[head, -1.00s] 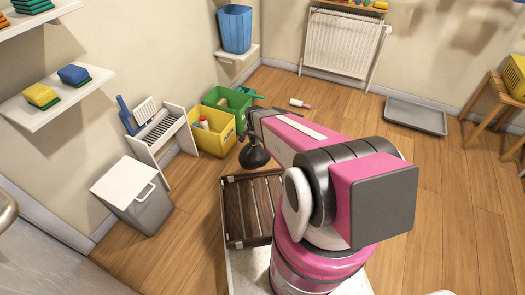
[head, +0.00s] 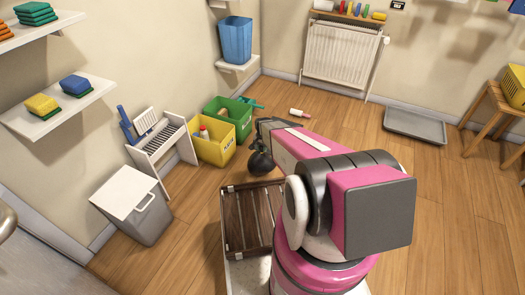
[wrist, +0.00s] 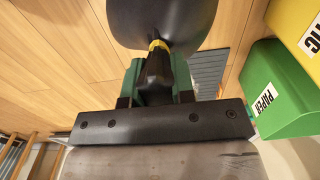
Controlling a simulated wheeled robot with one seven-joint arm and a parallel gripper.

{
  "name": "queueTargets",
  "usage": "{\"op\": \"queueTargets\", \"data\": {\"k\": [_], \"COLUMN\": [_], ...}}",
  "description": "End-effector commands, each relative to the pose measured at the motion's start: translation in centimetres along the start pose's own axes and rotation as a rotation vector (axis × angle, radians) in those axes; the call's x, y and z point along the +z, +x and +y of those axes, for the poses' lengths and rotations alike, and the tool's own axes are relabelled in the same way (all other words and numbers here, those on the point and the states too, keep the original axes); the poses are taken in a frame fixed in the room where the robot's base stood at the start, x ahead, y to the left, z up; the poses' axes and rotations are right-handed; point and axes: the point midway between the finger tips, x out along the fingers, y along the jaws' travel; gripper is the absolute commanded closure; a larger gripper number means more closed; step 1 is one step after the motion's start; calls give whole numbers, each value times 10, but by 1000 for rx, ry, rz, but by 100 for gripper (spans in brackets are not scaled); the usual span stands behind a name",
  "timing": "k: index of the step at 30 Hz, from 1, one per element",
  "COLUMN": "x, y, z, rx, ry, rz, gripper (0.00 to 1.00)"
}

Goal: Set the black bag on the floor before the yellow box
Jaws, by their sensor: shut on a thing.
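The black bag (head: 261,162) hangs from my gripper (head: 266,128) in the head view, to the right of the yellow box (head: 213,148) and apart from it. In the wrist view my gripper (wrist: 158,80) is shut on the bag's narrow neck, which has a yellow tie, and the bag's round body (wrist: 162,22) bulges beyond the fingers. The yellow box also shows at the top right corner of the wrist view (wrist: 292,15). Whether the bag touches the floor is hard to tell, but it appears to hang above it.
A green box (head: 230,115), labelled PAPER in the wrist view (wrist: 285,90), stands behind the yellow box. A white rack (head: 165,140) and a grey bin (head: 133,205) stand to the left. A slatted wooden tray (head: 250,215) is on my base. Floor (head: 205,195) before the yellow box is clear.

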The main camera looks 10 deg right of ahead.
Motion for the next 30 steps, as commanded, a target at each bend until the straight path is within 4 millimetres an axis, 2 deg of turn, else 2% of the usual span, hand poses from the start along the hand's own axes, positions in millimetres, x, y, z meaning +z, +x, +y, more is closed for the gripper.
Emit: {"op": "queueTargets", "data": {"k": [4,17,18,19,20,30], "x": [0,0,0,0,0,0], "y": [17,21,21,21,21,17], "z": [-1,0,0,0,0,0], "rx": [1,0,0,0,0,0], "ry": [0,0,0,0,0,0], "rz": [-1,0,0,0,0,0], "gripper": [100,100,64,54,51,51]}}
